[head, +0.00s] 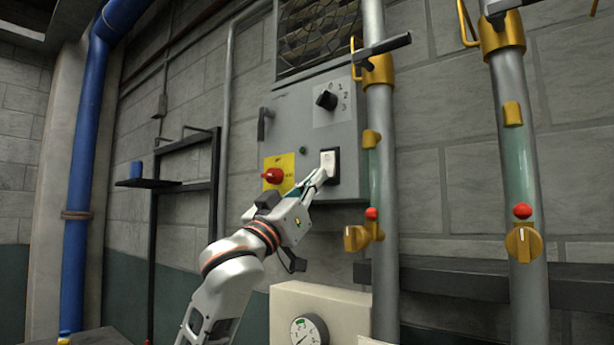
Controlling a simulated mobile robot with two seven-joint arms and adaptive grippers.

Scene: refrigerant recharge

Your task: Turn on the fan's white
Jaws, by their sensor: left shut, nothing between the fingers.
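A grey control box (283,112) is mounted on the wall below the fan grille (318,36). A white switch (329,160) in a black frame sits low on the box's right side. My left gripper (322,174) is shut with nothing held, its fingertips at the lower part of the white switch. I cannot tell whether they touch it. The box also has a black rotary knob (327,100) marked with numbers, a red knob (272,175) on a yellow plate, and a small green light (302,150). My right gripper is not in view.
Two vertical pipes stand right of the box, the nearer-to-box one (381,200) with a yellow valve (357,238) and a black lever (384,48). A cream box with a gauge (309,330) is below. A blue pipe (77,200) and black shelf (148,183) are left.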

